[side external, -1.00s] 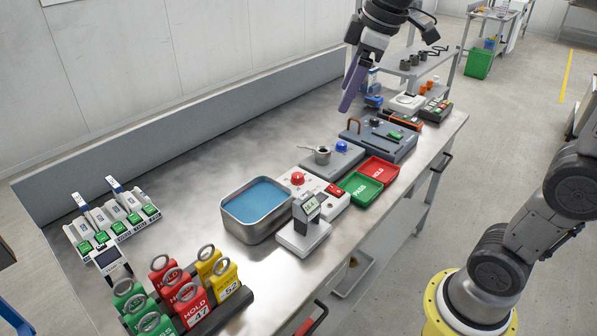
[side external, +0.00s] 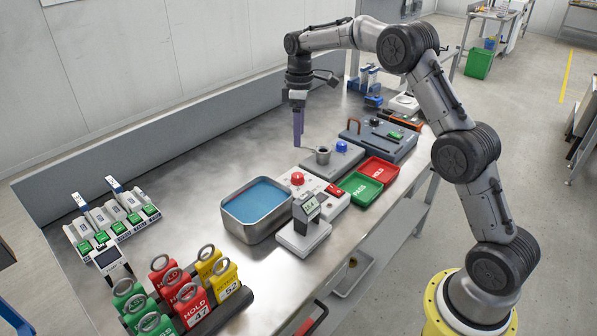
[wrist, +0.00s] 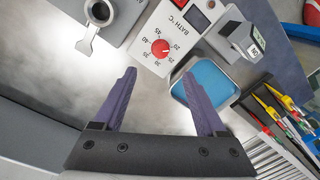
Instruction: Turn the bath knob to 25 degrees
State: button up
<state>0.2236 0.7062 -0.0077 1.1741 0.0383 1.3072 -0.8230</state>
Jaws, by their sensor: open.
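The bath knob (side external: 298,178) is a red dial on a white control box (side external: 325,207) beside the bath. The wrist view shows the knob (wrist: 160,48) inside a ring of numbers, under the print "BATH °C"; its pointer is too small to read surely. The bath (side external: 257,204) is a metal tub of blue liquid. My gripper (side external: 298,142) points down above the bench, behind the control box and apart from the knob. In the wrist view my gripper (wrist: 159,75) is open and empty, with the knob beyond its purple fingertips.
A grey block with a metal cup (side external: 323,155) and a blue knob (side external: 341,146) stands beside the control box. A small display stand (side external: 304,236) is in front. Green (side external: 360,188) and red (side external: 379,170) trays lie to the right. The bench behind the bath is clear.

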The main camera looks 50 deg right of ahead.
aim_at(299, 174)
jog(key=f, duration=1.3)
jog(key=shift+s+a, duration=0.25)
jog(key=shift+a, duration=0.1)
jog(key=shift+c, duration=0.2)
jog(key=shift+r, duration=0.1)
grip_shut()
